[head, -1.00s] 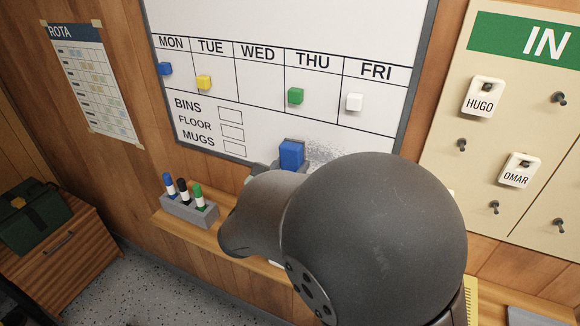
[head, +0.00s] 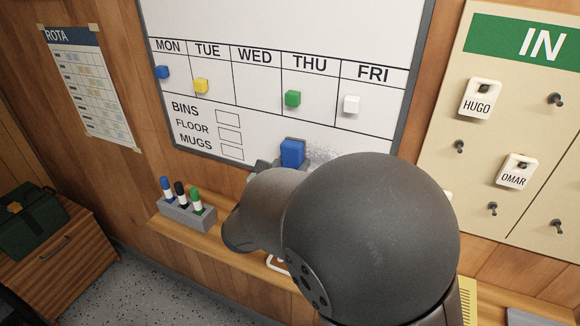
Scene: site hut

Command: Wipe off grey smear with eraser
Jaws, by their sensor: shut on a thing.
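The blue eraser (head: 292,152) is at the lower middle of the whiteboard (head: 265,120), seemingly against its surface. My gripper (head: 282,166) is shut on it; my arm hides most of the fingers. The grey smear (head: 325,156) is a speckled patch on the board just right of the eraser. Its lower part is hidden behind the eraser and my arm.
Coloured magnets, such as the green one (head: 293,98), sit in the day columns above. A pen holder (head: 187,213) with several markers stands on the wooden ledge (head: 240,250). A pegboard with name tags (head: 480,98) is at the right.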

